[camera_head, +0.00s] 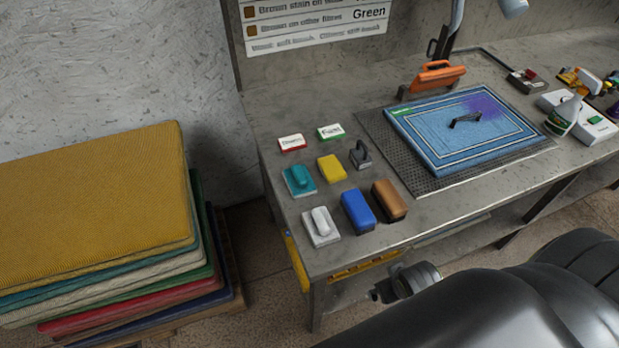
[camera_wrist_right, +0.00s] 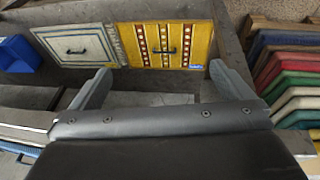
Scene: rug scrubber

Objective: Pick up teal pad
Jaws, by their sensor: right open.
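The teal pad (camera_head: 299,181) lies on the left part of the grey workbench in the head view, a teal block with a raised grip on a pale base. It sits left of a yellow pad (camera_head: 331,168) and behind a white pad (camera_head: 320,226). My right gripper (camera_wrist_right: 160,85) shows in the right wrist view with its two fingers wide apart and nothing between them. The teal pad does not show in that view. A dark arm of mine fills the bottom right of the head view. My left gripper is not in view.
Blue (camera_head: 357,211) and brown (camera_head: 389,200) pads and a dark grey tool (camera_head: 360,154) stand nearby. A blue rug (camera_head: 440,145) lies on a perforated mat (camera_head: 383,150). Stacked rugs (camera_head: 95,200) stand left of the bench. A yellow rug (camera_wrist_right: 197,42) shows in the wrist view.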

